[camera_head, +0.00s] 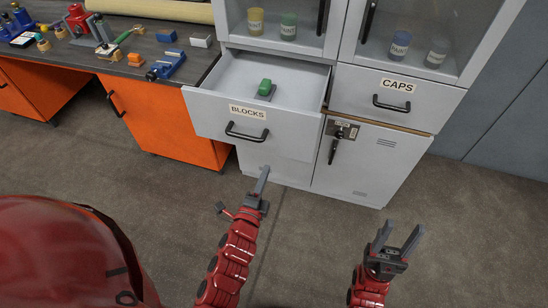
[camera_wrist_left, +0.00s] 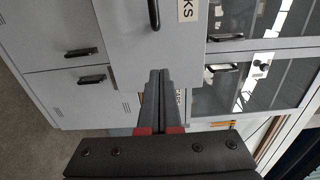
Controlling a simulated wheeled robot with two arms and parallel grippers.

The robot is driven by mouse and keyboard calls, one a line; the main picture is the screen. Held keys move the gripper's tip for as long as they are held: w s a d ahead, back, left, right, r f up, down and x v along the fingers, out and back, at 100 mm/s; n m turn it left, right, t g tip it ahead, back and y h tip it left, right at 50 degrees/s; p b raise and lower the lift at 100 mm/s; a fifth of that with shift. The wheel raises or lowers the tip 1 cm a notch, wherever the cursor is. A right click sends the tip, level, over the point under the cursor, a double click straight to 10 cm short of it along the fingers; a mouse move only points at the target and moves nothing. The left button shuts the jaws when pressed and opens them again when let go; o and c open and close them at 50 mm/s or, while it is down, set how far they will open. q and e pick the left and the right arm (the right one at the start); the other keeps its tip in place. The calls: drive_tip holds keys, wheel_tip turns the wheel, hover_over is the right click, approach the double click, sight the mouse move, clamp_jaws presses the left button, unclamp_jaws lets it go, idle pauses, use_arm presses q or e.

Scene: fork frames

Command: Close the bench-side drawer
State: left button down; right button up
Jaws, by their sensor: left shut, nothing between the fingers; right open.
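The bench-side drawer (camera_head: 290,138), labelled BLOCKS, is pulled out of the grey cabinet beside the bench. Its front has a black bar handle (camera_head: 247,132). A green object (camera_head: 265,87) on a grey base lies inside it. My left gripper (camera_head: 264,174) is shut and empty, below and in front of the drawer front in the head view. In the left wrist view, turned sideways, its closed fingers (camera_wrist_left: 160,78) point at the drawer's front panel (camera_wrist_left: 125,45); I cannot tell whether they touch. My right gripper (camera_head: 400,234) is open and empty at the lower right, away from the cabinet.
The CAPS drawer (camera_head: 350,90) beside it looks nearly flush. Below it is a door with a lever handle (camera_head: 333,150). Glass-fronted shelves with PAINT jars (camera_head: 400,44) stand above. An orange bench (camera_head: 160,120) with tools is at left. The floor in front is clear.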

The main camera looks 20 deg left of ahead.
sight(281, 133)
use_arm(q)
drive_tip(key=w+p, duration=0.2)
drive_tip(key=w, duration=0.4)
drive_tip(key=w+p, duration=0.2)
drive_tip(key=w, duration=0.5)
drive_tip(key=shift+d+r, duration=0.15)
drive_tip(key=shift+d, duration=0.05)
drive_tip(key=shift+w, duration=0.2)
drive_tip(key=shift+d, duration=0.1)
